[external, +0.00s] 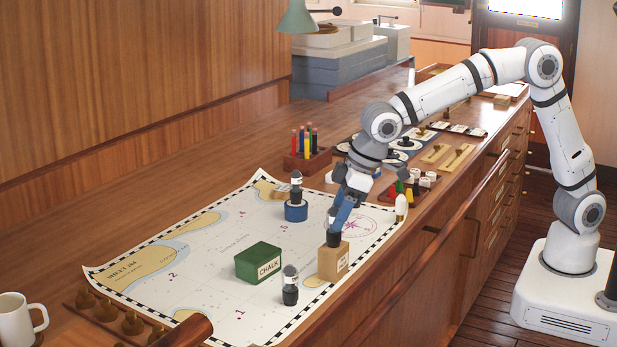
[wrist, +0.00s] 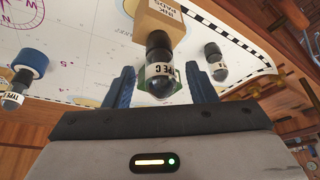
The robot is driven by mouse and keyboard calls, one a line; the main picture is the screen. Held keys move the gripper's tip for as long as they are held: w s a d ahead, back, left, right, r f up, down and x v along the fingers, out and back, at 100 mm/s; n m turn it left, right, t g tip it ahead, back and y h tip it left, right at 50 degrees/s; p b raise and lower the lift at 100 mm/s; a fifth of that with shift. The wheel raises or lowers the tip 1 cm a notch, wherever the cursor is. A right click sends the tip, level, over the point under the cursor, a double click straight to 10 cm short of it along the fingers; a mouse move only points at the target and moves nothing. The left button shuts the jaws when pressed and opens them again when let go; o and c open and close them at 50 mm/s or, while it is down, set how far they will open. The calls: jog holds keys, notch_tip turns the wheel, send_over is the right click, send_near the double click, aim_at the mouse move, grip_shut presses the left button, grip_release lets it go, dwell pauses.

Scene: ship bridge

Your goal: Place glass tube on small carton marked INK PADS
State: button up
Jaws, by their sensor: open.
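The small tan carton marked INK PADS (external: 333,264) stands on the chart, and it also shows at the top of the wrist view (wrist: 168,17). A glass tube with a black base and a white label (wrist: 160,72) stands upright on the carton; in the external view its dark base (external: 333,240) shows on the carton's top. My gripper (external: 342,212) is just above the carton, around the tube's upper part. In the wrist view its blue fingers are apart, one on each side of the tube, with visible gaps.
A green CHALK box (external: 259,262) is left of the carton. A similar tube (external: 290,285) stands in front on the chart. Another stands on a blue round holder (external: 296,212) behind. A pencil block (external: 306,160) stands farther back. The chart's left part is clear.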

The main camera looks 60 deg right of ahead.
jog(key=v, duration=0.8)
jog(key=shift+b, duration=0.3)
jog(key=s+d+m+h, duration=0.1)
jog(key=s+d+m, duration=0.1)
jog(key=d, duration=1)
jog(key=s+d+m, duration=0.1)
jog(key=s+d, duration=0.2)
jog(key=d, duration=0.9)
jog(key=s+d+f+m+h, duration=0.1)
jog(key=s+d+f+m, duration=0.2)
jog(key=s+d+f, duration=0.4)
jog(key=s+d, duration=0.7)
jog(key=s, duration=0.1)
jog(key=shift+d+m+g+h, duration=0.3)
jog(key=shift+d+m+g, duration=0.1)
